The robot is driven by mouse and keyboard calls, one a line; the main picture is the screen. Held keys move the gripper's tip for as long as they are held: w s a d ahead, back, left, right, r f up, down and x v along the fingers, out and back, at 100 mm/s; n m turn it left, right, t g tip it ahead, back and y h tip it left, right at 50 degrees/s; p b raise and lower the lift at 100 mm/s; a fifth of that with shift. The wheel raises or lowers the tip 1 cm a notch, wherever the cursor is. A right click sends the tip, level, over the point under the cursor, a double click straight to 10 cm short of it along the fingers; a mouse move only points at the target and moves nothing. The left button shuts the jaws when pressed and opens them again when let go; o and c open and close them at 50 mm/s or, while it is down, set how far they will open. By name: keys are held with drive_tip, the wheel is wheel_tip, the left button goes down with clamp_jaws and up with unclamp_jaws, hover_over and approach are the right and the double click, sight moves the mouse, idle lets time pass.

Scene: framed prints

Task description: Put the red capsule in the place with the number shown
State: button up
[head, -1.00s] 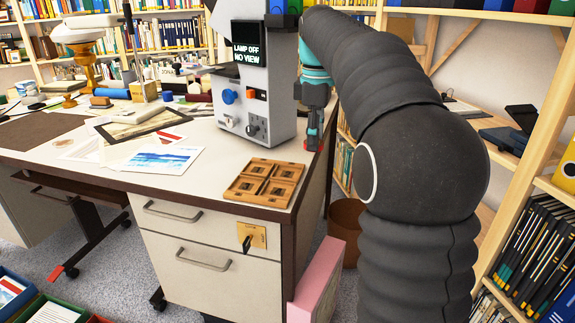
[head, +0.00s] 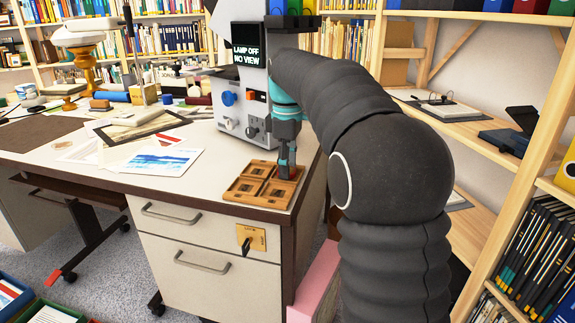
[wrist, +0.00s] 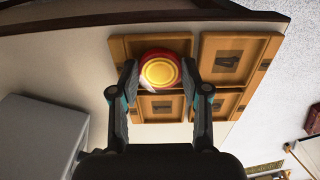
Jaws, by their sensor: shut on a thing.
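The red capsule (wrist: 159,71) has a gold round top and shows between my fingers in the wrist view. My gripper (head: 287,174) is shut on it, over the back right part of the wooden tray (head: 247,199). The tray has a few square compartments with dark number plates. In the wrist view the capsule covers part of the upper left compartment (wrist: 122,46). The upper right compartment (wrist: 248,64) is empty, with a plate like a 4. I cannot tell whether the capsule touches the tray.
The grey machine (head: 236,105) with knobs stands just behind the tray. Prints (head: 162,161) lie to the left on the white desk (head: 105,180). The tray sits near the desk's front right corner. Shelves (head: 470,118) stand at the right.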

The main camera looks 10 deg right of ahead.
drive_tip(key=shift+f, duration=0.3)
drive_tip(key=shift+s+f, duration=0.15)
drive_tip(key=shift+f, duration=0.3)
drive_tip(key=shift+c, duration=0.5)
drive_tip(key=o, duration=1.3)
drive_tip(key=shift+f, duration=0.15)
drive_tip(key=shift+o, duration=0.2)
drive_tip(key=shift+r, duration=0.3)
